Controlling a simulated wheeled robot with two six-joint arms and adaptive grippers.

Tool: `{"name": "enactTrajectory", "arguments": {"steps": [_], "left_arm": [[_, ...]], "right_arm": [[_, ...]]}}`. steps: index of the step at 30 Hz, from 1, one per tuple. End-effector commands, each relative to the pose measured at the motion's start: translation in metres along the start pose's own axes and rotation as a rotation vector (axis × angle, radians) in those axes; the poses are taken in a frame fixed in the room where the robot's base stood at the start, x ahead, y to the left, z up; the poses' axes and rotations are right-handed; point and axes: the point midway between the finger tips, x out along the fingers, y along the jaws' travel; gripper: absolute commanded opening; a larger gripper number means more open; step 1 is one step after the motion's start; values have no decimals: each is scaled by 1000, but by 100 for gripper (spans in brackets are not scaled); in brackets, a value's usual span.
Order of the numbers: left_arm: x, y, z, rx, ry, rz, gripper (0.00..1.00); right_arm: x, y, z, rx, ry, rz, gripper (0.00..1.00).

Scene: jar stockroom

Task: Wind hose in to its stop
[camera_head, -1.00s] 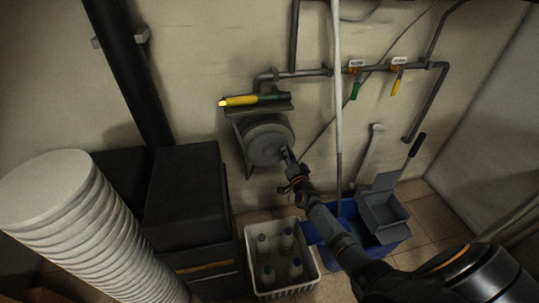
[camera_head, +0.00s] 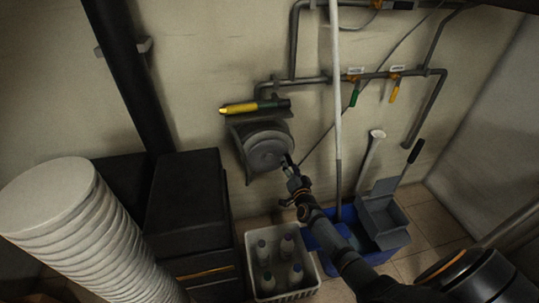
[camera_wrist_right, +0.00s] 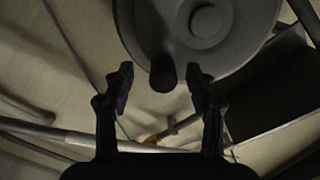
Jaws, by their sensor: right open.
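The grey hose reel (camera_head: 264,148) is fixed to the wall in the head view. Its round face fills the top of the right wrist view (camera_wrist_right: 238,40). A short dark crank knob (camera_wrist_right: 162,73) stands out from the reel's face. My right gripper (camera_head: 290,165) is at the lower right edge of the reel. In the right wrist view its open fingers (camera_wrist_right: 160,88) stand on either side of the knob, with gaps on both sides. A yellow and dark nozzle (camera_head: 252,107) lies on the bracket above the reel. My left gripper is not in view.
A white crate (camera_head: 254,283) with several bottles stands on the floor below. A blue bin (camera_head: 393,240) with a grey dustpan (camera_head: 382,206) is to its right. Dark cabinets (camera_head: 186,200) and a tall white stack (camera_head: 95,230) are at left. Pipes with green and yellow valve handles (camera_head: 393,94) run along the wall.

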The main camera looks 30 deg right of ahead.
Motion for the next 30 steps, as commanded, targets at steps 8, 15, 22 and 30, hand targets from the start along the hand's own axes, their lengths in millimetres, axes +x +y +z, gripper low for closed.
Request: {"name": "enactTrajectory", "arguments": {"steps": [8, 15, 22, 30], "left_arm": [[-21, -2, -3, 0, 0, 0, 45], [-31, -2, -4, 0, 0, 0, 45], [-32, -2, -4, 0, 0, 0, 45], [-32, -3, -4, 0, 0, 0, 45]], "right_arm": [[-34, -2, -2, 0, -1, 1, 57], [-60, -2, -1, 2, 0, 0, 57], [-66, -1, 0, 1, 1, -1, 57], [-66, -1, 0, 1, 1, -1, 57]]}}
